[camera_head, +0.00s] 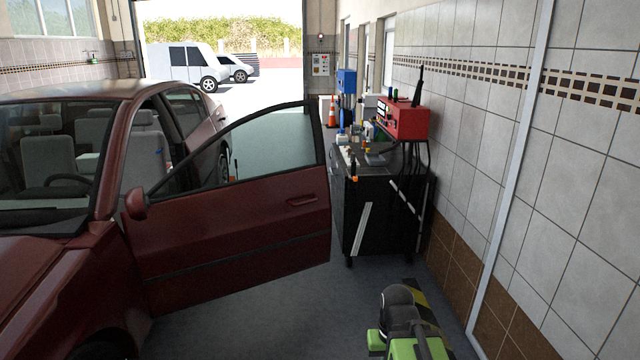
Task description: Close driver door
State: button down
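The driver door (240,235) of the dark red car (40,265) stands wide open, swung out to the right of the body. I see its outer face, with the handle (302,200) near the free edge and the side mirror (135,204) at the hinge side. Its window frame (322,135) rises above the panel. The door opening shows the front seats behind it. No gripper fingers show. A green and dark grey jointed part at the bottom right looks like my arm, apart from the door.
A black workbench (385,215) with tools and a red box (402,121) stands just beyond the door's free edge. A tiled wall (490,150) bounds the right. Grey floor (270,310) is clear in front of the door. A white van (180,63) is outside.

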aim_at(191, 249)
jog(key=i, duration=2.95)
jog(key=u, duration=2.2)
jog(key=i, duration=0.5)
jog(key=z, duration=0.25)
